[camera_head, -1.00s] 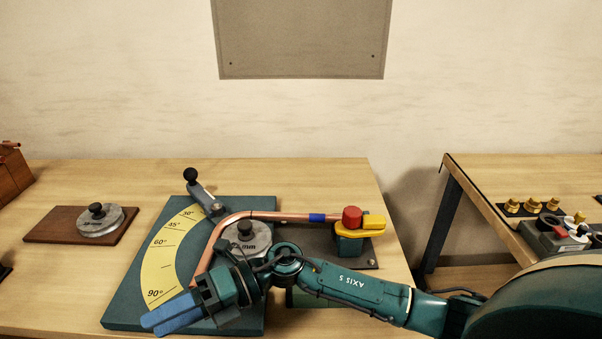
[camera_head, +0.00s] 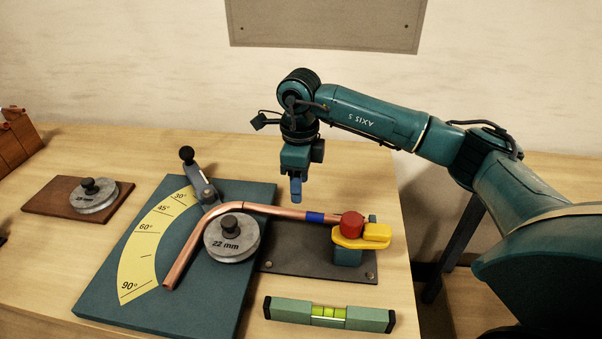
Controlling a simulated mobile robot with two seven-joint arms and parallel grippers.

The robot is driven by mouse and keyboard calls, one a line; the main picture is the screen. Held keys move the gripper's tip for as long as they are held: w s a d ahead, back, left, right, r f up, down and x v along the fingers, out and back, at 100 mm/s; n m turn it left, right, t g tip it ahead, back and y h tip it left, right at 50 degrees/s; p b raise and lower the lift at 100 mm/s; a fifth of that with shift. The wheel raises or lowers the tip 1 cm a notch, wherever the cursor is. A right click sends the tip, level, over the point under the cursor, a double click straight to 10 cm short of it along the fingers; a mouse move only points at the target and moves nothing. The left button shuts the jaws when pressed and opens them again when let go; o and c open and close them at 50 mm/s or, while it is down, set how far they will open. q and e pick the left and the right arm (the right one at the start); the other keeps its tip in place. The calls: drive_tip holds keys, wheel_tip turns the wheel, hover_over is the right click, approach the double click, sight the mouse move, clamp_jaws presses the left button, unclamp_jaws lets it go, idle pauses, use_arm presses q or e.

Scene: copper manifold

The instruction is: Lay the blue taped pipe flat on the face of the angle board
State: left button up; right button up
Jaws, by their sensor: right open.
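The copper pipe (camera_head: 270,210) with a blue tape band (camera_head: 315,217) is bent around the 22 mm wheel (camera_head: 232,238). Its straight end runs right to the clamp with the red knob (camera_head: 351,223) and yellow lever (camera_head: 362,236). Its other leg slants down to the lower left, over the teal angle board (camera_head: 110,296), which carries a yellow degree scale. My right gripper (camera_head: 296,197) points down above the pipe, just above and left of the tape, apart from it. It is open and holds nothing visible; its fingers overlap in this view. My left gripper is out of view.
A green spirit level (camera_head: 329,314) lies at the front of the wooden table (camera_head: 375,185). A black-handled lever (camera_head: 196,178) stands at the board's back edge. Another wheel (camera_head: 95,196) sits on a brown board at left. A gap separates this table from the one at right.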

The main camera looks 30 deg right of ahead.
sight(299, 211)
drive_tip(key=shift+f, duration=0.35)
wheel_tip(299, 211, down, 7)
drive_tip(key=b, duration=0.5)
drive_tip(key=shift+s+a, duration=0.1)
drive_tip(key=shift+f+b, duration=0.6)
drive_tip(key=shift+f, duration=0.1)
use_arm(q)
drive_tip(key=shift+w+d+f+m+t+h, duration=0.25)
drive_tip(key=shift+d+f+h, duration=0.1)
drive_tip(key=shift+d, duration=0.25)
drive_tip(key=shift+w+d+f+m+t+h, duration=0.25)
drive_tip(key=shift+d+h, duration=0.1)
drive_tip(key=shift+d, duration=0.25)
use_arm(e)
drive_tip(key=shift+f, duration=0.25)
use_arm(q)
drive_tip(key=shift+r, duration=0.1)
use_arm(e)
drive_tip(key=shift+c, duration=0.6)
drive_tip(key=c, duration=0.6)
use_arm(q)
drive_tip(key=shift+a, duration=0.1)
use_arm(e)
clamp_jaws()
drive_tip(key=shift+r, duration=0.1)
